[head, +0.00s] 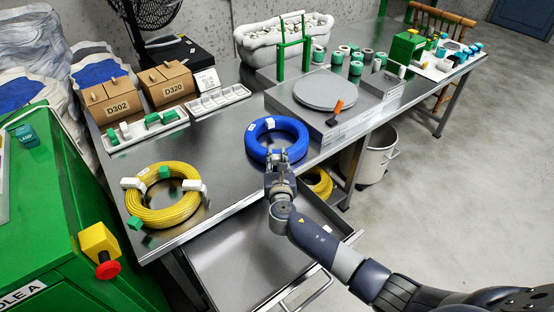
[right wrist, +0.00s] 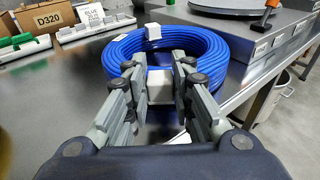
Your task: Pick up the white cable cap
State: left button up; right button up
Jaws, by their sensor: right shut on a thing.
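A coil of blue cable (head: 258,133) lies on the metal table and also fills the middle of the right wrist view (right wrist: 190,45). A white cable cap (right wrist: 160,84) sits at the coil's near side, between the fingers of my right gripper (right wrist: 158,82). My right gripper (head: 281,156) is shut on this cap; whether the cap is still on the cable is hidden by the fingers. A second white cap (right wrist: 153,32) sits on the coil's far side and shows in the head view (head: 270,123). My left gripper is not in view.
A yellow coil (head: 158,212) with white and green caps lies to the left. A raised grey platform with a round disc (head: 324,89) and an orange-handled tool (head: 335,112) stands right of the blue coil. An open drawer (head: 238,268) is below the table edge.

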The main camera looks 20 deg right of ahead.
jog(key=s+r+p, duration=0.1)
jog(key=s+r, duration=0.2)
jog(key=s, duration=0.5)
jog(key=s+r+p, duration=0.1)
jog(key=s+r, duration=0.1)
jog(key=s, duration=0.6)
jog(key=s+r+n+y, duration=0.1)
jog(key=s+r+y, duration=0.1)
jog(key=r, duration=0.5)
jog(key=s+r+n+y, duration=0.1)
jog(key=s+r+y, duration=0.1)
jog(key=s+r, duration=0.3)
notch_tip(320, 180, up, 2)
jog(key=shift+a+r+n+t+p, duration=0.1)
jog(key=shift+a+n+t+p, duration=0.25)
jog(key=shift+a+n, duration=0.1)
